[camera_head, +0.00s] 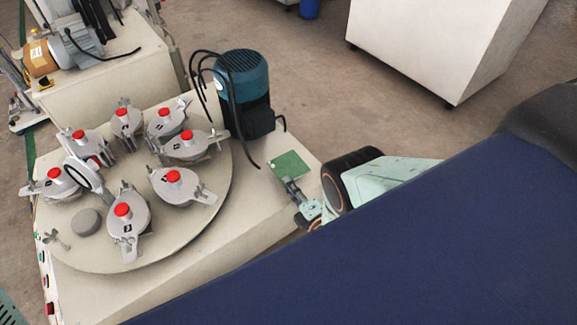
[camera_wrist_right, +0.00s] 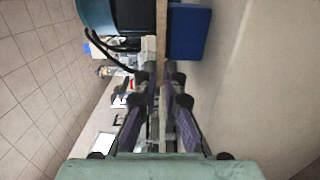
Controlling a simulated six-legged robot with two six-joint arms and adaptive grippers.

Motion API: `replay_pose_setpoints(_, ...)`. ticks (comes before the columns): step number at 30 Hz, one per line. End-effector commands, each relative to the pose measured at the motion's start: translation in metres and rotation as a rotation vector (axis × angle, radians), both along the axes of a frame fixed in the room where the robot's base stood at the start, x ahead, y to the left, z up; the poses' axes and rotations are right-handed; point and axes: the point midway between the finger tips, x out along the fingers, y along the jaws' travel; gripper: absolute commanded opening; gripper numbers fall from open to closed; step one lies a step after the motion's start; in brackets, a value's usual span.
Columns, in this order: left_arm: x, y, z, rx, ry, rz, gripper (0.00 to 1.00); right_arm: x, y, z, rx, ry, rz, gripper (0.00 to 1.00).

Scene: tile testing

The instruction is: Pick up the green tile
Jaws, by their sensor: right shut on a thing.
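The green tile (camera_head: 290,164) shows in the head view at the right end of the cream machine table, just in front of the blue motor. My right gripper (camera_head: 292,184) reaches in from the right and is shut on the tile's near edge. I cannot tell whether the tile touches the table. My left gripper is not in view.
A blue motor (camera_head: 242,85) with black cables stands close behind the tile. A round plate (camera_head: 215,205) with several red-knobbed clamped pots fills the table's left part. A white cabinet (camera_head: 425,45) stands at the back right, with open floor before it.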

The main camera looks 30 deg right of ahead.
Motion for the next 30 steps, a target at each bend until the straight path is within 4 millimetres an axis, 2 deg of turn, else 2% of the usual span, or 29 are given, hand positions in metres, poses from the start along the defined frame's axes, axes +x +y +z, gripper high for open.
replay_pose_setpoints(17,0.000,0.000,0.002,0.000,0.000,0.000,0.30,0.001,0.000,0.004,0.000,-0.002,0.000,0.00)
replay_pose_setpoints(23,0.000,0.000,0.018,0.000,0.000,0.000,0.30,0.001,0.000,0.027,0.000,-0.002,0.000,0.00)
replay_pose_setpoints(30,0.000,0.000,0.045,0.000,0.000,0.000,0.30,0.001,0.000,0.067,0.000,-0.003,-0.001,0.00)
